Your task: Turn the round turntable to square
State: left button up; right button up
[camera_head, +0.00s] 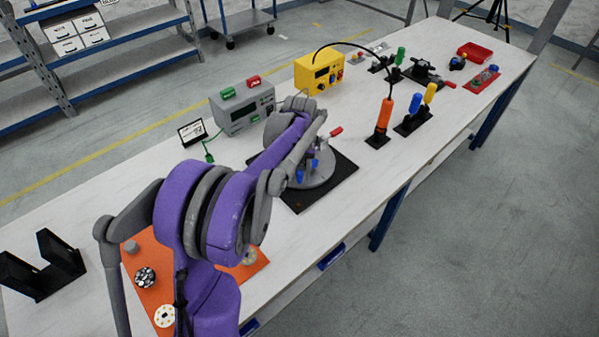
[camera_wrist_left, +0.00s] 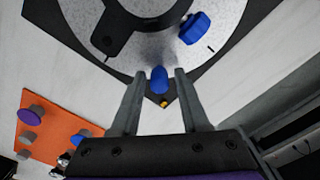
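The round turntable (camera_head: 322,174) is a grey disc on a square black base plate (camera_head: 335,190), partly hidden behind my left arm in the head view. A red-tipped handle (camera_head: 336,131) shows at its far side. In the left wrist view, the disc (camera_wrist_left: 75,15) carries a dark bar and a blue knob (camera_wrist_left: 195,28). My left gripper (camera_wrist_left: 160,75) is open at the disc's near edge. A blue peg (camera_wrist_left: 159,80) stands between its fingertips, with a visible gap on each side. A small yellow mark (camera_wrist_left: 164,104) lies just below the peg. My right gripper is not in view.
An orange board with knobs (camera_head: 148,298) lies near my arm, beside a black bracket (camera_head: 45,265). A grey device (camera_head: 243,107) and a yellow box (camera_head: 318,70) stand behind the turntable. Tool stands (camera_head: 384,115) occupy the right.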

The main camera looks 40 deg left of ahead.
pick_arm(q)
jog(key=shift+o, duration=0.6)
notch_tip(320, 180, up, 11)
jog(key=shift+p, duration=0.45)
jog(key=shift+f, duration=0.1)
jog(key=s+d+f+n+t+p, duration=0.1)
jog(key=s+d+f+n+t, duration=0.1)
jog(key=s+d+n, duration=0.7)
jog(key=s+d+f+n+t+p, duration=0.2)
jog(key=s+d+n, duration=0.7)
jog(key=n, duration=1)
jog(key=shift+s+d+n+t+p, duration=0.3)
jog(key=shift+d+t, duration=0.4)
jog(key=shift+d, duration=0.8)
jog(key=shift+w, duration=0.1)
